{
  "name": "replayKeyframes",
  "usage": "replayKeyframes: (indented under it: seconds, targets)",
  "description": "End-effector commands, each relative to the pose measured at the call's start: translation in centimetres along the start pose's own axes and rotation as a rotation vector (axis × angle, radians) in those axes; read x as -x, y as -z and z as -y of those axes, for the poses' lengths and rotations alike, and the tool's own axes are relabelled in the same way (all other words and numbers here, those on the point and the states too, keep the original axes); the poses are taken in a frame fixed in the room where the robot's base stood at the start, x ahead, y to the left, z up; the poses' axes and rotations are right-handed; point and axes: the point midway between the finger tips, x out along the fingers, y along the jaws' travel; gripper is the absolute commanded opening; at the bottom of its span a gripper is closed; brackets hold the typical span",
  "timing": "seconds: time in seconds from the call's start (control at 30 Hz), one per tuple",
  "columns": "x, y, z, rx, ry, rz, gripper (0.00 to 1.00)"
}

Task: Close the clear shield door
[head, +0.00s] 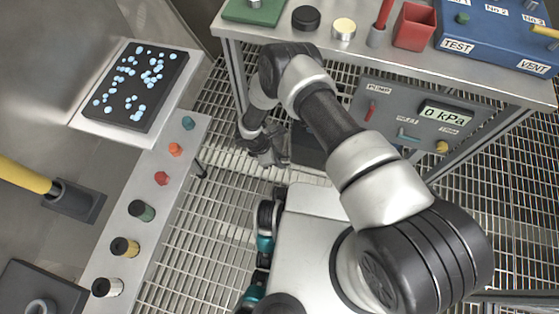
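I cannot make out a clear shield door in the head view. My gripper (268,158) hangs low over the floor grating, between the left ledge and the workbench, with the arm reaching down to it. It is small and dark in the picture, and its fingers are too hard to make out to tell open from shut. I see nothing held in it. A dark box-like shape partly hidden behind my arm lies just right of the gripper.
A steel workbench (480,84) at the top carries a blue panel (495,30), a red cup (414,27) and small parts. Below it is a grey gauge panel (408,112) reading 0 kPa. At left are a dotted black plate (141,86) and a ledge (145,185) with coloured knobs. Floor grating lies between.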

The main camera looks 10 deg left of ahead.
Motion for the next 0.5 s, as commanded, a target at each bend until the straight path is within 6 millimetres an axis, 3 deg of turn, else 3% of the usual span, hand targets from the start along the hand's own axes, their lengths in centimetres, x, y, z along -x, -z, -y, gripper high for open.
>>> replayKeyframes:
  seconds: [0.37,0.5]
  targets:
    - [-0.70,-0.02,-0.03,-0.001,0.000,0.000,0.26]
    - [-0.69,-0.02,-0.03,-0.001,0.000,0.000,0.06]
